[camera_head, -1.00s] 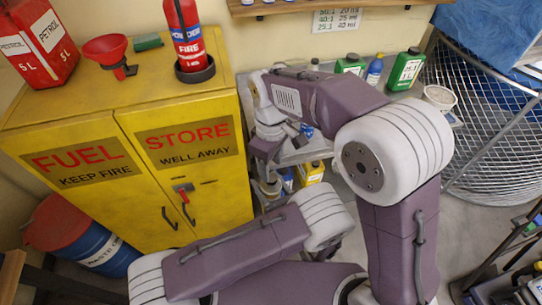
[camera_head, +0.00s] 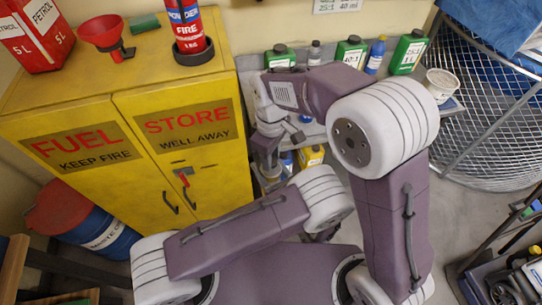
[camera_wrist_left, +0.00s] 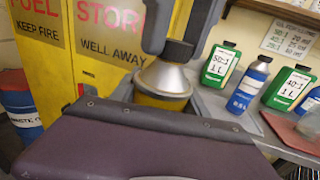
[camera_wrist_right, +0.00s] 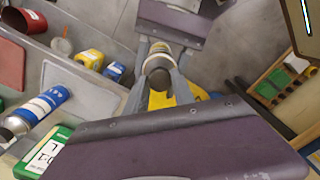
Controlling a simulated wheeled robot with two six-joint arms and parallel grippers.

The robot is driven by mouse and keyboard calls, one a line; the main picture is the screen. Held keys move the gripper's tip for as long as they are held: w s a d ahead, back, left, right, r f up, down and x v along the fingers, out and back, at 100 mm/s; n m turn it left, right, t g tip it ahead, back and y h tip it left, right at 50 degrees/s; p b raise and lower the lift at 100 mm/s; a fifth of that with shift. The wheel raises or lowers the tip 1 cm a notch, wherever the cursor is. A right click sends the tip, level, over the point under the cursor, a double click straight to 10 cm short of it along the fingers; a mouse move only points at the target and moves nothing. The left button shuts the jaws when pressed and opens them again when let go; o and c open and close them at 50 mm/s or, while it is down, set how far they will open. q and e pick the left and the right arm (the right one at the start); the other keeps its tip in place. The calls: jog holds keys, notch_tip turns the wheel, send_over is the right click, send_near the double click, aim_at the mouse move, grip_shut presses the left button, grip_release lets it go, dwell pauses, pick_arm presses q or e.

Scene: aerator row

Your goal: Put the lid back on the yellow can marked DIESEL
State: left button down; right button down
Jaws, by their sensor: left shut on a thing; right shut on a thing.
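A yellow can with a silver cone-shaped top (camera_wrist_left: 163,82) stands just past my left gripper's housing in the left wrist view. No DIESEL marking is readable on it. My left gripper (camera_wrist_right: 158,76) is shut around the can, seen in the right wrist view; its contact is partly hidden. My right gripper (camera_wrist_left: 170,42) points down right over the cone, shut on a small dark piece that looks like the lid; fingers hide most of it. I cannot tell whether lid and neck touch. In the head view, my right gripper (camera_head: 266,160) hangs beside the cabinet; my left one is hidden behind its arm.
The yellow fuel cabinet (camera_head: 205,125) stands close on the left. A grey bench behind carries green bottles (camera_head: 408,54), a blue bottle (camera_head: 376,56) and a white tub (camera_head: 441,84). Another yellow container (camera_head: 312,156) sits lower. A wire cage (camera_head: 495,120) stands at right.

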jog(key=c, duration=1)
grip_release()
jog(key=shift+o, duration=0.2)
notch_tip(320, 180, up, 12)
jog(key=s+d+f+m, duration=0.4)
jog(key=d+f+m, duration=0.2)
jog(key=d+f, duration=0.2)
jog(key=s+d+f+m+t, duration=0.1)
jog(key=s+d+f+m, duration=0.3)
jog(key=d+f+m, duration=0.3)
jog(key=d+f, duration=0.1)
jog(key=d, duration=0.4)
jog(key=shift+s+d+f, duration=0.15)
jog(key=shift+s+d, duration=0.15)
jog(key=shift+s, duration=0.1)
